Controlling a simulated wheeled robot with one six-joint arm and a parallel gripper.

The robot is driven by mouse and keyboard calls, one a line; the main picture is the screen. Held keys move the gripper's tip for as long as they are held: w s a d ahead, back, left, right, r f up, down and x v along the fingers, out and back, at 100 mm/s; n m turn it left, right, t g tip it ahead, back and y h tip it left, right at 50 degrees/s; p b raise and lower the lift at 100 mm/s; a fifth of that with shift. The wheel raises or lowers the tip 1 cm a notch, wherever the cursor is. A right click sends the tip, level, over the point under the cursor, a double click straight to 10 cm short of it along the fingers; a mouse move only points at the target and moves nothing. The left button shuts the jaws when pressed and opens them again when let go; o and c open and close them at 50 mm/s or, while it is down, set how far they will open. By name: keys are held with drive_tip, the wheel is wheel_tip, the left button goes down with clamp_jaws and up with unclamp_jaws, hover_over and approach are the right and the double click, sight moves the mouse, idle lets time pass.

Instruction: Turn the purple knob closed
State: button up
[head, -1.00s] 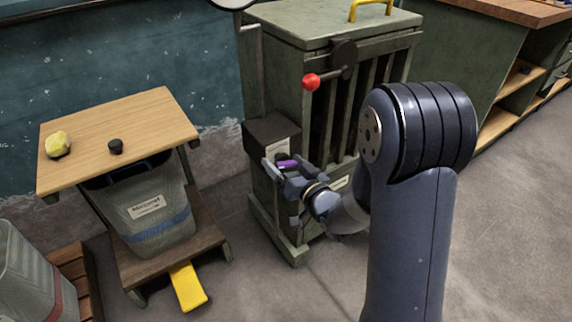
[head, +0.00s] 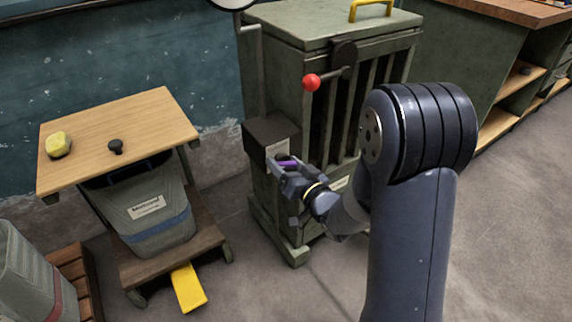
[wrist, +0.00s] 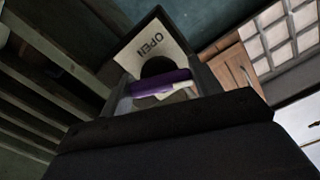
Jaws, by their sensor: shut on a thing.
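The purple knob (head: 288,162) sits on the front of a dark box (head: 268,133) on the left side of the green cabinet. In the wrist view the knob (wrist: 160,84) is a purple bar with a pale end, in front of a dark round base. A label reading OPEN (wrist: 150,48) shows behind it. My gripper (head: 284,172) is at the knob with its jaws closed on it. The wrist view's lower part is filled by my dark gripper body, and the fingertips are partly hidden there.
The green cabinet (head: 330,30) carries a red-ball lever (head: 311,83) above the knob and a yellow handle on top. Open floor lies between.

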drive_tip(key=m, duration=0.6)
drive_tip(key=shift+m, duration=0.3)
drive_tip(key=m+p, duration=0.1)
drive_tip(key=m, duration=0.5)
drive_tip(key=shift+m, duration=0.3)
drive_tip(key=shift+p, duration=0.3)
drive_tip(key=o, duration=1)
drive_tip(key=p+v, duration=0.1)
drive_tip(key=v, duration=1)
drive_tip(key=shift+w, duration=0.1)
